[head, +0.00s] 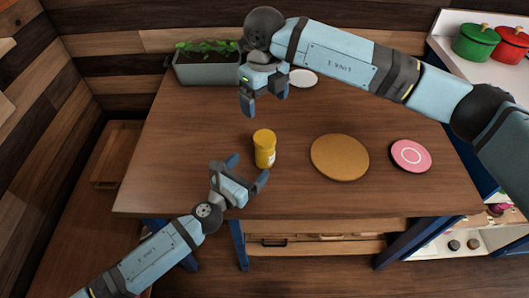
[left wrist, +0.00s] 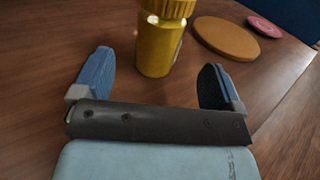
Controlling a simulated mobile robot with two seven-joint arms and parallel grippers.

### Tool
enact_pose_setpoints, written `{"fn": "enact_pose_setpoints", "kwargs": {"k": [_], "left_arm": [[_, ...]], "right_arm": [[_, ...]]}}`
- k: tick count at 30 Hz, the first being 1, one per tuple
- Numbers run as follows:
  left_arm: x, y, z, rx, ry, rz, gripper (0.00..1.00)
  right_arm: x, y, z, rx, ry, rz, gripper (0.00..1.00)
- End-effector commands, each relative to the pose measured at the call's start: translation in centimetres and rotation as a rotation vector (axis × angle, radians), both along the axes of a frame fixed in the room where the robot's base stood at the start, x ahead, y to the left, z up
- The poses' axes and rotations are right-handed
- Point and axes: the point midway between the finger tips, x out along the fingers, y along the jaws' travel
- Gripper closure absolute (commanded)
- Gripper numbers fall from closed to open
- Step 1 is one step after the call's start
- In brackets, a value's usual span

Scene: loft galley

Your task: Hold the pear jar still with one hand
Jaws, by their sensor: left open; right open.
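The pear jar (head: 265,150) is a small yellow jar with a yellow lid. It stands upright on the wooden table, left of the round cork mat. My left gripper (head: 250,170) is open just in front of the jar, with its fingers pointing toward it. In the left wrist view the jar (left wrist: 158,45) is ahead, between the lines of the two open fingers (left wrist: 155,80), with no clear contact. My right gripper (head: 265,102) is open and empty, above and behind the jar, fingers pointing down.
A round cork mat (head: 340,158) and a pink coaster (head: 411,155) lie to the right of the jar. A planter (head: 207,68) and a white plate (head: 303,78) are at the back. Green (head: 475,42) and red (head: 509,44) pots stand on the right counter. The table's left side is clear.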

Motion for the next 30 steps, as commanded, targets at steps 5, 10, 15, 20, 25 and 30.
{"fn": "enact_pose_setpoints", "kwargs": {"k": [5,10,15,20,25,30], "left_arm": [[-2.8,1.9,-0.1,0.001,0.001,0.001,0.08],[-4.1,2.8,0.0,-0.001,-0.001,0.0,0.08],[-4.4,3.0,0.0,-0.001,-0.001,0.001,0.08],[-4.4,2.9,0.0,-0.001,-0.001,0.001,0.08],[-4.3,2.9,0.0,-0.001,-0.001,0.001,0.08],[-4.3,2.9,0.0,0.0,0.0,0.0,0.08]], "right_arm": [[0.0,0.0,-0.3,0.0,0.0,0.0,0.1],[0.0,0.0,-0.4,0.0,0.0,0.0,0.1],[0.0,0.0,-0.4,0.0,0.0,0.0,0.1],[0.0,0.0,-0.4,0.0,0.0,0.0,0.1],[0.0,0.0,-0.4,0.0,0.0,0.0,0.1],[0.0,0.0,-0.4,0.0,0.0,0.0,0.1]]}}
